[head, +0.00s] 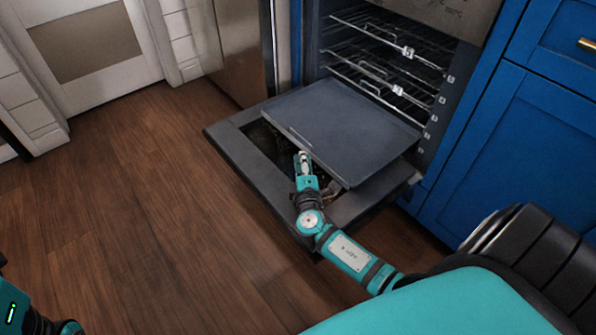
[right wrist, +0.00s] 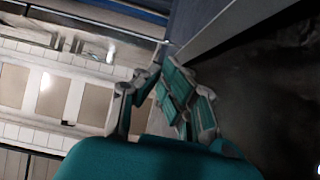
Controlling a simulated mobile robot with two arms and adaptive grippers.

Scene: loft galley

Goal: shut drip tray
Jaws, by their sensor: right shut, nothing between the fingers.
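The drip tray (head: 345,125) is a flat dark grey sheet. In the head view it sticks far out of the oven, over the lowered oven door (head: 235,140). My right gripper (head: 303,158) is shut and empty at the front edge of the tray, near the middle of that edge. I cannot tell whether it touches. In the right wrist view, the fingers of my right gripper (right wrist: 163,75) point towards a grey-blue panel (right wrist: 200,22), likely the tray. My left gripper is out of view; only part of my left arm shows at the lower left.
Wire racks (head: 385,55) sit inside the oven cavity above the tray. Blue cabinets (head: 500,140) stand right of the oven. A metal-fronted appliance (head: 240,50) stands to its left. The wooden floor (head: 140,210) left of the door is clear.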

